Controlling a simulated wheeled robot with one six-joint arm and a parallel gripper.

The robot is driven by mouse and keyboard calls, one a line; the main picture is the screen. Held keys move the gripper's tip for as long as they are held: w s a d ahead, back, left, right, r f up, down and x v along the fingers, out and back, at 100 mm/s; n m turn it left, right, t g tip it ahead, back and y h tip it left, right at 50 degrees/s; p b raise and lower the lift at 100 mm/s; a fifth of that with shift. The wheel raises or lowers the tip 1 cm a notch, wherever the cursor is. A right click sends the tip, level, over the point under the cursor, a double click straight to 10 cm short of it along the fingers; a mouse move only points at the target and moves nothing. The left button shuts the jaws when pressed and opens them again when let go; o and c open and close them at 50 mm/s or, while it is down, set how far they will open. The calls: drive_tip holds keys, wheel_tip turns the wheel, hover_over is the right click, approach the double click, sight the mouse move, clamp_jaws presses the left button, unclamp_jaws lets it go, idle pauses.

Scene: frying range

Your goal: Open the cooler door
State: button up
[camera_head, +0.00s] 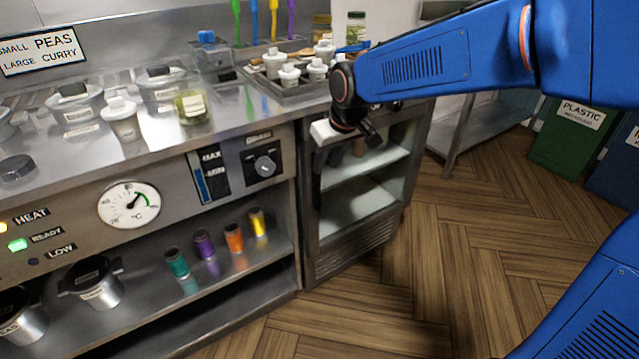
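The cooler (352,246) is the metal-framed cabinet under the right end of the counter. Its shelves show through the front, lit pale inside. I cannot tell whether a clear door pane covers the front or the front is open. No handle shows clearly. My gripper (372,138) is at the upper part of the cooler front, below the counter edge, at the end of my blue arm. Its fingers are small, dark and partly hidden by the wrist, so I cannot tell whether they are open, shut or touching the cooler.
Steel counter (235,120) carries lidded containers and a tray of white-lidded jars (289,76). Several coloured cups (234,238) stand on the lower shelf. A steel table (480,127) and a green plastic bin (570,135) stand right. Wooden floor (450,240) before the cooler is clear.

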sight(320, 180)
drive_tip(key=x, duration=1)
drive_tip(key=shift+a+f, duration=0.1)
drive_tip(key=shift+f, duration=0.25)
drive_tip(key=shift+c, duration=0.7)
clamp_jaws()
